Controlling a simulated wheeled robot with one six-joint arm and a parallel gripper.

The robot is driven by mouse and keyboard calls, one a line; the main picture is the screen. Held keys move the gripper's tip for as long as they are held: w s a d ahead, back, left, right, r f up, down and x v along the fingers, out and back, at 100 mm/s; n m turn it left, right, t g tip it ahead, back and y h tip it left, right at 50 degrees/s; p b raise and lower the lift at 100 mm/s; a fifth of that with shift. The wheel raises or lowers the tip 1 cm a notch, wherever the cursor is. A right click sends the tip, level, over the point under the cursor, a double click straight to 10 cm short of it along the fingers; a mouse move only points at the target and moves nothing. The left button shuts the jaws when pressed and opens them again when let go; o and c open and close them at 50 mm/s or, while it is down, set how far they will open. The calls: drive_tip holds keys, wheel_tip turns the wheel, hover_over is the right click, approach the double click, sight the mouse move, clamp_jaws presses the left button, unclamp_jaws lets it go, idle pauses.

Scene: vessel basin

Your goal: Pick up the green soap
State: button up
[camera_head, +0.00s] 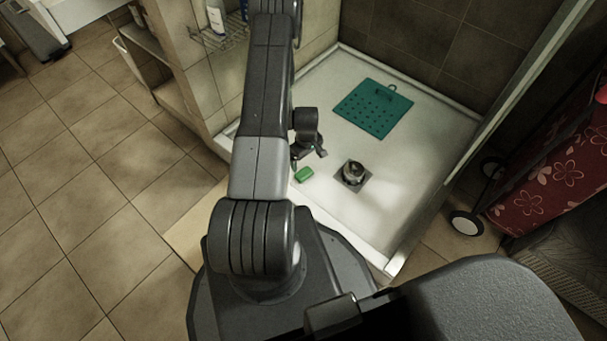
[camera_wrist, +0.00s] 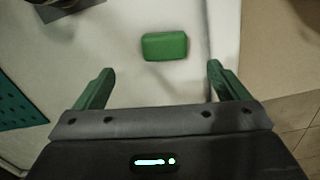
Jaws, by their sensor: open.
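The green soap (camera_head: 304,174) is a small rounded block lying on the white floor of the shower basin (camera_head: 410,170), near the basin's edge and beside my arm. In the wrist view the soap (camera_wrist: 165,46) lies ahead of my gripper (camera_wrist: 155,78), roughly centred between the two green fingers and beyond their tips. My gripper also shows in the head view (camera_head: 308,150), just above the soap in the picture and partly hidden by my arm. The fingers are spread wide with nothing between them. I see no contact with the soap.
A drain with a round object (camera_head: 353,172) on it is right of the soap. A green perforated mat (camera_head: 373,108) lies farther back. The basin has a raised rim and tiled walls. A red flowered trolley (camera_head: 545,185) stands outside at right. Tiled floor lies open at left.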

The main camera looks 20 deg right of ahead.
hover_over(305, 174)
drive_tip(key=f, duration=0.4)
drive_tip(key=shift+w+d+f+b, duration=0.2)
drive_tip(key=shift+d+f+b, duration=0.1)
drive_tip(key=shift+b, duration=0.1)
drive_tip(key=f, duration=0.1)
drive_tip(key=f+b, duration=0.1)
drive_tip(key=f, duration=0.1)
drive_tip(key=f+b, duration=0.1)
drive_tip(key=f, duration=0.1)
drive_tip(key=shift+s+a+f, duration=0.1)
drive_tip(key=shift+a, duration=0.25)
drive_tip(key=c, duration=1.1)
